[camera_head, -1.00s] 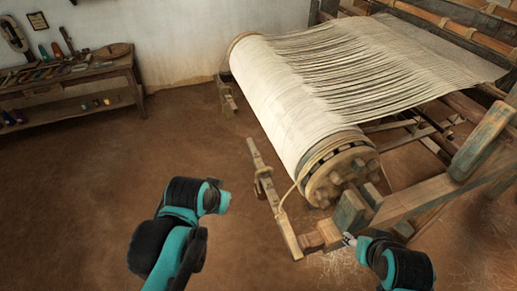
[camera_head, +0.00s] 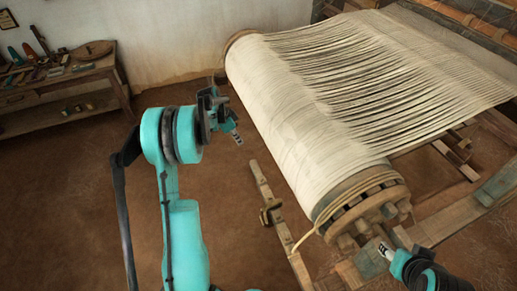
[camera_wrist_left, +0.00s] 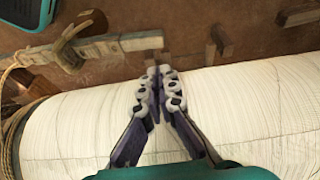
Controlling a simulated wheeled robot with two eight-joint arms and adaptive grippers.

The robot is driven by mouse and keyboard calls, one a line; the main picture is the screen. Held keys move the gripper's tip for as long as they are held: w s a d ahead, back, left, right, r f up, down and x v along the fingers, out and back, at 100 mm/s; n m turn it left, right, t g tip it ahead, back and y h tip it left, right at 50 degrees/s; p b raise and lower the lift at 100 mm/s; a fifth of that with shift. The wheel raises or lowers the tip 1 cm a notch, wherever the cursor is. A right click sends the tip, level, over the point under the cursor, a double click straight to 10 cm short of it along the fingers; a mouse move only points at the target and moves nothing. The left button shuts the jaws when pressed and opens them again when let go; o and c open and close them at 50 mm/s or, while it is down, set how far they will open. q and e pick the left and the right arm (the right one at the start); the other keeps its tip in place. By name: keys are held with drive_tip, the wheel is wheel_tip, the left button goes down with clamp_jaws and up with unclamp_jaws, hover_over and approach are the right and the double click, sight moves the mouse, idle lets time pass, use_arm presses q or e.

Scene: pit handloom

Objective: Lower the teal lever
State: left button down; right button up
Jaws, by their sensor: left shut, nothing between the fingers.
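No lever that is plainly teal shows. A wooden part with worn blue-green paint (camera_head: 498,184) slants at the right edge of the head view, and a smaller worn greenish block (camera_head: 370,258) sits below the roller's end. I cannot tell which is the lever. My left gripper (camera_head: 237,138) is shut and empty, left of the cloth roller (camera_head: 300,120). In the left wrist view its fingertips (camera_wrist_left: 158,82) meet over the roller's pale cloth edge. My right gripper (camera_head: 385,250) is beside the greenish block; whether it touches it or is open is unclear.
A wooden bar (camera_head: 270,200) with rope tied on it lies left of the roller's near end; it also shows in the left wrist view (camera_wrist_left: 110,45). A tool bench (camera_head: 65,75) stands by the back wall. Bare earth floor is clear at left.

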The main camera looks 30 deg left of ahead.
use_arm(q)
drive_tip(key=b+x, duration=0.1)
drive_tip(key=x, duration=0.3)
drive_tip(key=b+x, duration=0.2)
drive_tip(key=x, duration=0.3)
drive_tip(key=b+x, duration=0.2)
drive_tip(key=x, duration=0.3)
drive_tip(key=shift+a+f, duration=0.2)
drive_tip(key=shift+f, duration=0.1)
